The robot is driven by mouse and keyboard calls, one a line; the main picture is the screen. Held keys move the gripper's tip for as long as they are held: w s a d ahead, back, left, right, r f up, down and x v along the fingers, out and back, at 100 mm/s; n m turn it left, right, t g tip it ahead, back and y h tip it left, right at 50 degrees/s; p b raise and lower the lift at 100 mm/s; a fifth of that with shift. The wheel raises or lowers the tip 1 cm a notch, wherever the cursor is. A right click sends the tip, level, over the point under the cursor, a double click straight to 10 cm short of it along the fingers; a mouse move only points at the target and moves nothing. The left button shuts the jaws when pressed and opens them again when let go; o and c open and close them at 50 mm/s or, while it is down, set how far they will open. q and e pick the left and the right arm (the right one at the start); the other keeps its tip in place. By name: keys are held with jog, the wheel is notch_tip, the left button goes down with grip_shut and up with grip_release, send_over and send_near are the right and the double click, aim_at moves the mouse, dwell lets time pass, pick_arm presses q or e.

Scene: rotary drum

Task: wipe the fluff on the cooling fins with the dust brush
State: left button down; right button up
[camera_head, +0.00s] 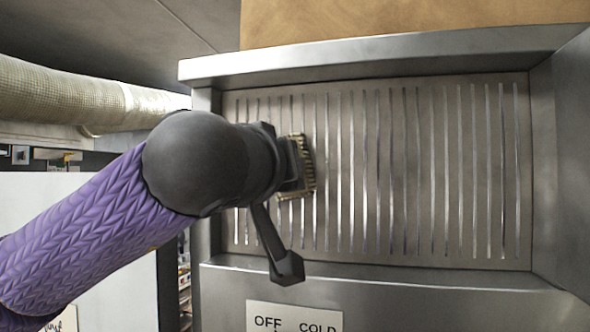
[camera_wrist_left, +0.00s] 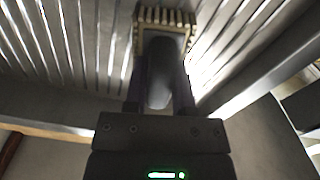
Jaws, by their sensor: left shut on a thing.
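The cooling fins (camera_head: 415,175) are a recessed metal panel of upright bright slats, filling the middle and right of the head view. They also show at the top of the wrist view (camera_wrist_left: 75,40). The dust brush (camera_head: 305,165) has pale tan bristles, which lie over the left part of the fins. In the wrist view its bristled head (camera_wrist_left: 165,17) is at top centre. My left gripper (camera_wrist_left: 160,88) is shut on the brush's dark handle. I cannot tell whether the bristles touch the fins. No fluff can be made out; my arm hides part of the left fins.
A grey metal frame (camera_head: 380,52) stands out around the fins, with a side wall (camera_head: 565,150) at the right. Below is a panel with an "OFF COLD" label (camera_head: 293,317). A ribbed pale hose (camera_head: 70,95) runs at the upper left. The right fins are unobstructed.

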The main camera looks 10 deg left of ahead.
pick_arm(q)
jog(key=shift+d+r, duration=0.1)
jog(key=shift+r, duration=0.35)
jog(key=shift+s+d+f+p, duration=0.1)
jog(key=shift+d+p, duration=0.1)
jog(key=shift+d, duration=1.75)
jog(key=shift+s+d+p, duration=0.1)
jog(key=shift+d+p, duration=0.05)
jog(key=shift+d, duration=1.75)
jog(key=shift+d+p, duration=0.3)
jog(key=shift+d, duration=1.65)
jog(key=shift+a, duration=0.1)
jog(key=shift+w+a+b, duration=0.1)
jog(key=shift+a+b, duration=0.9)
jog(key=shift+a, duration=1.4)
jog(key=shift+a+b, duration=0.35)
jog(key=shift+a, duration=1.45)
jog(key=a, duration=0.3)
jog(key=shift+w+a, duration=0.1)
jog(key=shift+a, duration=0.05)
